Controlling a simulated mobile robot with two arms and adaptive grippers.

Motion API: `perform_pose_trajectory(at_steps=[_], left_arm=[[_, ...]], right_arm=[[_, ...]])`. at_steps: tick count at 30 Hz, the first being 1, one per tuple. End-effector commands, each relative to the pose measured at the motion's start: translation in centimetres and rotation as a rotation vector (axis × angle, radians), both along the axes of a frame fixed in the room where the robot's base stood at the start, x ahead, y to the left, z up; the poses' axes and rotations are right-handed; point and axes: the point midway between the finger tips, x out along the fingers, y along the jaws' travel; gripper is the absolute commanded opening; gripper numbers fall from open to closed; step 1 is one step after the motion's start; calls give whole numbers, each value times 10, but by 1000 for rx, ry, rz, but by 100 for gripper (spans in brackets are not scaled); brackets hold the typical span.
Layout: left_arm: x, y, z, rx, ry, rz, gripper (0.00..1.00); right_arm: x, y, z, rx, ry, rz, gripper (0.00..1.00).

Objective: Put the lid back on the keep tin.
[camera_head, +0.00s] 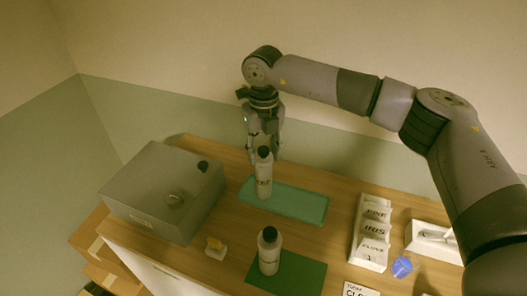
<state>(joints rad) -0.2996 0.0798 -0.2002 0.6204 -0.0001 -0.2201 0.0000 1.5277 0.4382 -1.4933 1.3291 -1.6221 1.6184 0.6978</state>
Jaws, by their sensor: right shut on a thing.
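A grey box (150,207) stands at the left end of the wooden table, with a small unreadable label on its front. Its top looks closed. I cannot tell whether this box is the keep tin, and no separate lid is clear. My right gripper (264,150) points down, shut on a pale bottle (264,187) with a dark cap. The bottle is upright at the light green mat (300,203); whether it touches the mat is unclear. My left gripper is not in view.
Another dark-capped bottle (269,255) stands on a dark green mat (305,272) in front. A small orange-and-white item (215,247) sits beside the box.

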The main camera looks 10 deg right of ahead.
Motion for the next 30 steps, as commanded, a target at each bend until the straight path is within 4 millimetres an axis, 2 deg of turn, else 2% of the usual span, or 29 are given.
perform_pose_trajectory(at_steps=[30], left_arm=[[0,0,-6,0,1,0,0]], right_arm=[[0,0,-3,0,-1,0,27]])
